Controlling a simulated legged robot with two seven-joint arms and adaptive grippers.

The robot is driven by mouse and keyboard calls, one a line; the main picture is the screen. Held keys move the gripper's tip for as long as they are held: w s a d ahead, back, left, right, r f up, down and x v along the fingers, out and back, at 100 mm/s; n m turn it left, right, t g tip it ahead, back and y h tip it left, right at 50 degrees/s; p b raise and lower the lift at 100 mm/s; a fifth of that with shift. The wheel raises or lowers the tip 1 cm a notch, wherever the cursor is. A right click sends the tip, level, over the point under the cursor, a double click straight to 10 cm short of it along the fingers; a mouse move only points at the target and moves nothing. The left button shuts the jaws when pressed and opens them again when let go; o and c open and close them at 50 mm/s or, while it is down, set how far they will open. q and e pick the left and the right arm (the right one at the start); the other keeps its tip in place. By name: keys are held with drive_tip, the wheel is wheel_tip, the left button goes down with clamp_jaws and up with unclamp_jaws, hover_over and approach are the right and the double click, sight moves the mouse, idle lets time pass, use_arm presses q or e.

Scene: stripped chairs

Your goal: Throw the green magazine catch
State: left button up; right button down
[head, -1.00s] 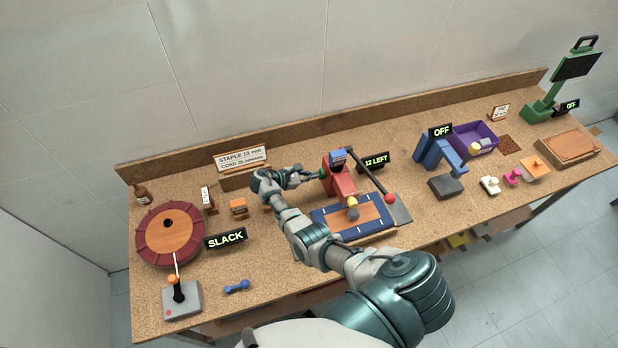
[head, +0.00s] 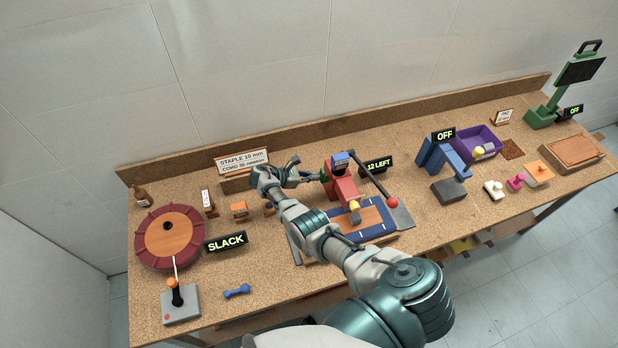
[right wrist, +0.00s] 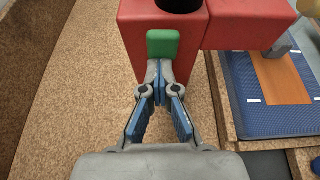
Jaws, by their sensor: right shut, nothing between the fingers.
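The red stapler (head: 342,182) stands at the back of the blue mat, and its body also fills the top of the right wrist view (right wrist: 235,25). The green magazine catch (right wrist: 163,43) is a small rounded block on the stapler's near face; in the head view it is a small green spot (head: 323,177) on the stapler's left side. My right gripper (right wrist: 159,75) is shut and empty. Its fingertips are right at the catch's lower edge; I cannot tell whether they touch it. My left gripper is not in view.
The blue mat with a wooden panel (head: 372,216) lies before the stapler. A lever with a red knob (head: 393,202) slants beside it. A "12 LEFT" display (head: 379,164) stands behind. The red reel (head: 170,238) and joystick box (head: 181,304) are at the left.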

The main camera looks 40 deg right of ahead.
drive_tip(key=c, duration=0.9)
unclamp_jaws()
drive_tip(key=shift+s+d+f, duration=0.2)
drive_tip(key=shift+s+d, duration=0.2)
drive_tip(key=shift+d, duration=0.2)
drive_tip(key=shift+o, duration=0.3)
drive_tip(key=shift+d+f, duration=0.1)
drive_tip(key=shift+d, duration=0.75)
drive_tip(key=r, duration=0.8)
drive_tip(key=shift+w+r, duration=0.2)
drive_tip(key=shift+r, duration=0.45)
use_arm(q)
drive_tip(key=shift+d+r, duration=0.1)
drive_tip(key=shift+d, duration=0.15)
use_arm(e)
drive_tip(key=shift+a+r, duration=0.25)
drive_tip(key=shift+a, duration=0.25)
drive_tip(key=shift+a+r, duration=0.2)
drive_tip(key=shift+a, duration=0.25)
